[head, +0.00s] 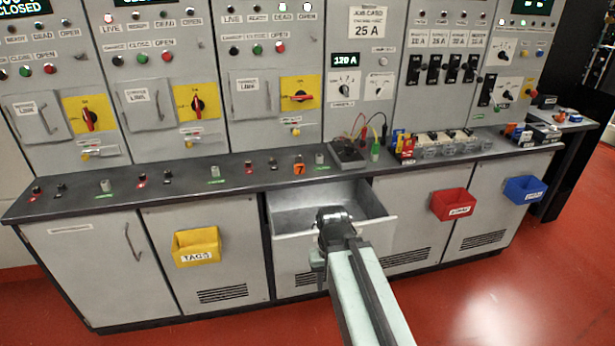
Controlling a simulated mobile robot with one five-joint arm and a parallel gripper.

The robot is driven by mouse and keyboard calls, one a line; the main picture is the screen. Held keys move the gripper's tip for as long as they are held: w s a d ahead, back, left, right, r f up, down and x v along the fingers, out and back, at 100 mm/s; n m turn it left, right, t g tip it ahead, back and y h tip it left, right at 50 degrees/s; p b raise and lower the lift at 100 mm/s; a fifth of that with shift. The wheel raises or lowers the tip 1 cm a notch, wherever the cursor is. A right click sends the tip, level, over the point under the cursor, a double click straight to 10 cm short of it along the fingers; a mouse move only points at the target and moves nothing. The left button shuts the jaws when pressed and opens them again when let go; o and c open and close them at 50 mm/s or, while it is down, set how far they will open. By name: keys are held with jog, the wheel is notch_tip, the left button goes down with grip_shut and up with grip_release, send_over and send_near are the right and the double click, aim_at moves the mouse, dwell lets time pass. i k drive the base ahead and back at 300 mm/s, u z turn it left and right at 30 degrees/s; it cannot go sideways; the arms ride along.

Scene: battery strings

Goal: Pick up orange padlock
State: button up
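A small orange item (299,168) with a dark mark on its face stands on the dark bench top (235,180), behind the open drawer. It looks like the orange padlock, but it is too small to be sure. My gripper (334,214) is in front of the bench, over the front of the open drawer (290,222), below and right of the orange item and apart from it. The gripper is dark and seen from behind along my arm, so its fingers are hidden. Nothing shows held in it.
Yellow (197,258), red (453,212) and blue (525,195) bins hang on the cabinet fronts. A black box with leads (347,155) stands right of the orange item. Panels with switches rise behind the bench. The red floor is clear in front.

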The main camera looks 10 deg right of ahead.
aim_at(299, 168)
jog(key=z, duration=2.3)
jog(key=i, duration=0.6)
jog(key=u, duration=3.7)
jog(key=i, duration=1.7)
jog(key=z, duration=0.1)
